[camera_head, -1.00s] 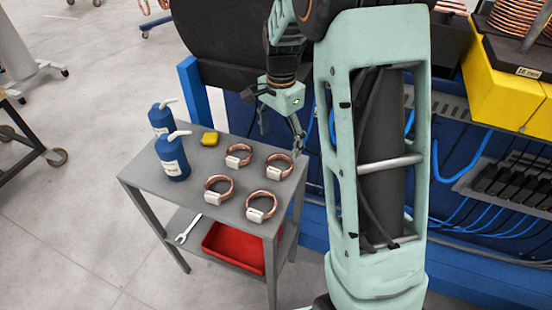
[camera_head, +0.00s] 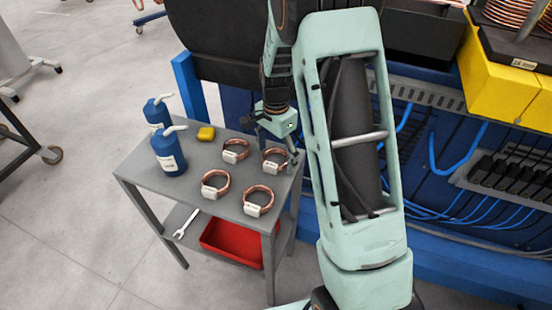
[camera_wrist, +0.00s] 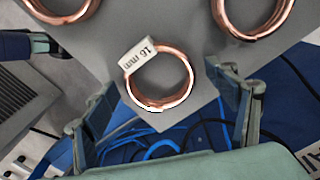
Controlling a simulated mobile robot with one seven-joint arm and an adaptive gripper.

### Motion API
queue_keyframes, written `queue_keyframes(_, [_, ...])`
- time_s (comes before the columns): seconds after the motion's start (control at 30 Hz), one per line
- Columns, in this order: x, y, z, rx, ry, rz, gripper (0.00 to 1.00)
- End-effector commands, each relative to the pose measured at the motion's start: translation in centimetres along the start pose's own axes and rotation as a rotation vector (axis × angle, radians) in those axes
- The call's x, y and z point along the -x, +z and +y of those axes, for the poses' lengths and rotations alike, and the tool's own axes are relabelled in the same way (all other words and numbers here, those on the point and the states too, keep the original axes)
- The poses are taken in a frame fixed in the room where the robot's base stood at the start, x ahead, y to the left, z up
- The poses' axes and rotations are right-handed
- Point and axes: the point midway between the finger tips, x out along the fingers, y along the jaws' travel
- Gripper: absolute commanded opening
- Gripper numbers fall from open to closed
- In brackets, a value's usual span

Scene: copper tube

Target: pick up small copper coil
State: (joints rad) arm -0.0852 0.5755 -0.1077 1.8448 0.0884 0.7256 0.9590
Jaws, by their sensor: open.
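Several copper coils with white tags lie on the grey table (camera_head: 190,190). The coil at the table's back right corner (camera_head: 283,153) is closest to my gripper (camera_head: 279,143), which is above it. In the wrist view, this coil (camera_wrist: 188,76) has a tag reading "16 mm" and lies between the two spread fingers of my gripper (camera_wrist: 163,80). The fingers are open, with nothing held. Other coils lie at the back (camera_head: 246,148), front left (camera_head: 226,185) and front right (camera_head: 270,201). Which coil is the small one is hard to tell.
Two blue bottles (camera_head: 170,155) and a yellow object (camera_head: 206,133) stand on the table's left part. A red bin (camera_head: 230,245) and a wrench (camera_head: 187,223) lie on the lower shelf. Blue machinery with cables (camera_head: 450,215) is beyond the table's right side.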

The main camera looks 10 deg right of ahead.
Motion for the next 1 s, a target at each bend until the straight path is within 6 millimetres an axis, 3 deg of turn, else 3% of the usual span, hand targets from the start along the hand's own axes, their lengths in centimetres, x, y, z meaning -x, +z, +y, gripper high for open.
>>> queue_keyframes(0.07, [0.0,0.0,0.0,0.000,0.000,0.000,0.76])
queue_keyframes(0.47, [0.0,0.0,0.0,0.000,0.000,0.000,0.32])
queue_keyframes(0.77, [0.3,0.0,0.0,0.000,-0.001,0.001,0.32])
queue_keyframes(1.0, [2.7,-0.1,-0.1,0.000,-0.004,0.002,0.32])
